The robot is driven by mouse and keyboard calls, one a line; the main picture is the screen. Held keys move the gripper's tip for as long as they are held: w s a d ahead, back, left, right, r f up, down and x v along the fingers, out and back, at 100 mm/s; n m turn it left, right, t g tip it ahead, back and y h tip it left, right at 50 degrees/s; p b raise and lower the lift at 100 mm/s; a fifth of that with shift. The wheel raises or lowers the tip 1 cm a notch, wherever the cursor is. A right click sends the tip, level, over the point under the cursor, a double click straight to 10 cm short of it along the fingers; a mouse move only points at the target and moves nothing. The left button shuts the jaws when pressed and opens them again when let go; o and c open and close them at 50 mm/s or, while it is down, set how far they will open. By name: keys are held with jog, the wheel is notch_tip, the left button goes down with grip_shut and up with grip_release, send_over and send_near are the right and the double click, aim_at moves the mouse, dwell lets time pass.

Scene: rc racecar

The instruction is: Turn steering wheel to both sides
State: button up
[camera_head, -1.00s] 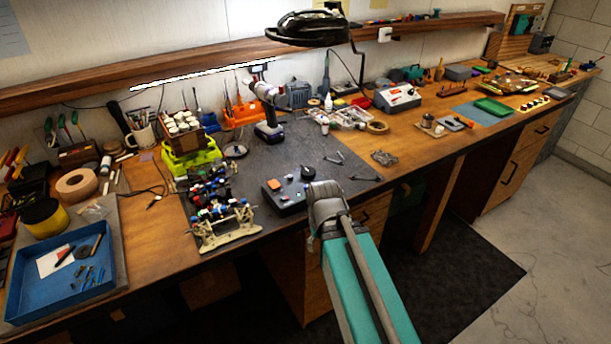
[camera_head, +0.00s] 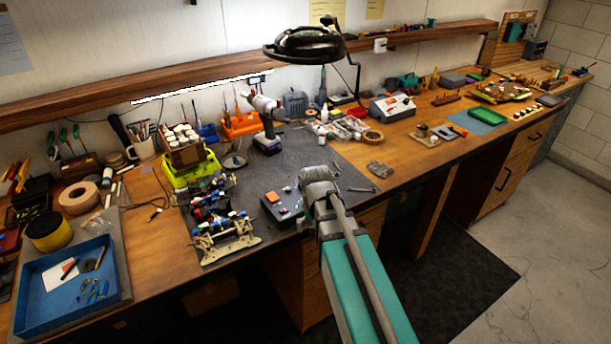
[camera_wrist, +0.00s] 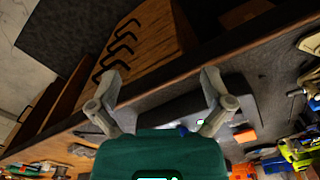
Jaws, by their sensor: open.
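A dark grey box-like controller (camera_head: 286,208) with an orange-red button lies on the dark mat near the bench's front edge. It also shows in the wrist view (camera_wrist: 185,108), beyond my fingers, with an orange patch on the right. I cannot make out a steering wheel; my gripper covers the controller's right part in the head view. My gripper (camera_head: 316,180) is above that right end, and I cannot tell whether it touches.
A car chassis (camera_head: 222,238) stands left of the controller, with a cordless drill (camera_head: 268,140) behind. Small tools and a grey part (camera_head: 378,168) lie to the right. A black lamp (camera_head: 303,45) hangs above. The mat behind the controller is mostly clear.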

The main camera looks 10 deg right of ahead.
jog(key=w+d+r+m+p, duration=0.1)
jog(key=w+r+m+p, duration=0.3)
jog(key=w, duration=0.6)
jog(key=w+d+r+m+p, duration=0.1)
jog(key=w+r+m+p, duration=0.3)
jog(key=w+r+p, duration=0.5)
jog(key=shift+w+r, duration=0.6)
jog(key=shift+r, duration=0.15)
jog(key=shift+f, duration=0.15)
notch_tip(320, 180, down, 14)
jog(key=b, duration=1.3)
jog(key=shift+r+b, duration=0.25)
jog(key=shift+b, duration=0.1)
jog(key=c, duration=1.1)
